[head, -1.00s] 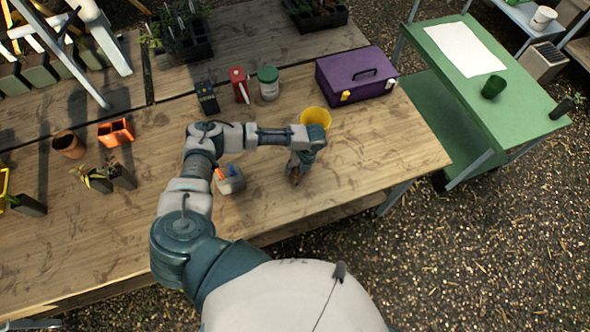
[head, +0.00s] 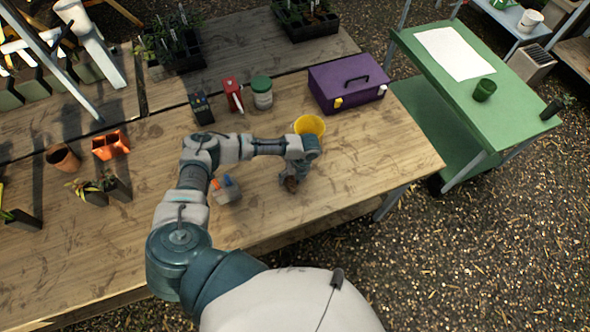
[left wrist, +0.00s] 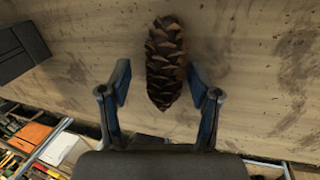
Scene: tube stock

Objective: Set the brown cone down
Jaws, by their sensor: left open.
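The brown cone (left wrist: 166,62) is a scaly pine cone. In the left wrist view it lies against the wooden table top, its lower end between the tips of my left gripper (left wrist: 163,85). The fingers stand apart, with a gap on each side of the cone. In the head view my left gripper (head: 291,182) is low over the table's front right part, and the cone shows only as a small brown patch there, mostly hidden by the gripper. My right gripper is not in view.
A yellow pot (head: 309,125) stands just behind the gripper, and a grey holder (head: 226,190) stands to its left. A purple toolbox (head: 347,82) is behind. The wooden table (head: 385,150) is clear to the right of the gripper.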

